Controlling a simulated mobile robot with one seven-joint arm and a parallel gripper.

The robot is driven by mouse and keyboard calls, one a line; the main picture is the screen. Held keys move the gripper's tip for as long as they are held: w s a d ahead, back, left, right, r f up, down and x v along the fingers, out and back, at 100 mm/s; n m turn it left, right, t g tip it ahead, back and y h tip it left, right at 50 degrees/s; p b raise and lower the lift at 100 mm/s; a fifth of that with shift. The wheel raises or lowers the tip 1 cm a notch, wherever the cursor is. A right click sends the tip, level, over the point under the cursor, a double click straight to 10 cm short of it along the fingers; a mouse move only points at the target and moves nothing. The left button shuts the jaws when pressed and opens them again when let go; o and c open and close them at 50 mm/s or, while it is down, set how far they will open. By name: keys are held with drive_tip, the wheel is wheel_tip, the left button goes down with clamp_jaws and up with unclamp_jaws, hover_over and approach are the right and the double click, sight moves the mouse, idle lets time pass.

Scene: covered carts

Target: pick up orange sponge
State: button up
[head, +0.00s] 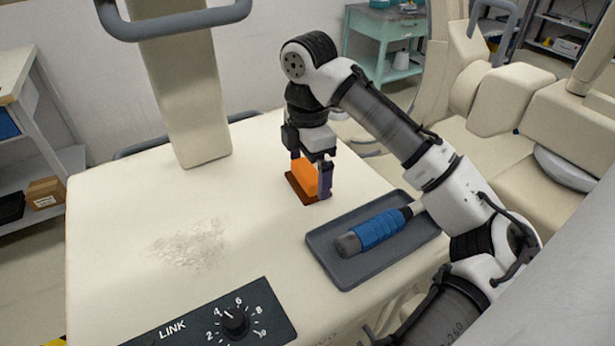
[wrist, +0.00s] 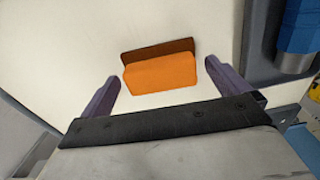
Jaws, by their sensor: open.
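The orange sponge (head: 304,178) stands on the cream cart top, with a dark brown layer along its lower edge. In the wrist view the sponge (wrist: 160,74) lies between and just ahead of the two purple fingers. My gripper (head: 312,180) is over the sponge, pointing down, with its fingers apart. The wrist view shows my gripper (wrist: 160,80) open, with a gap between each finger and the sponge. The head view partly hides the sponge behind a finger.
A grey tray (head: 345,279) holding a blue-wrapped tool (head: 376,231) sits right of the sponge. A cream post (head: 185,100) rises behind on the left. A dial panel (head: 190,335) is at the front.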

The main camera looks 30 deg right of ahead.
sight(309, 170)
drive_tip(key=shift+f, duration=0.5)
drive_tip(key=c, duration=0.8)
drive_tip(key=shift+r, duration=0.1)
wheel_tip(309, 170, up, 10)
drive_tip(key=shift+f, duration=0.1)
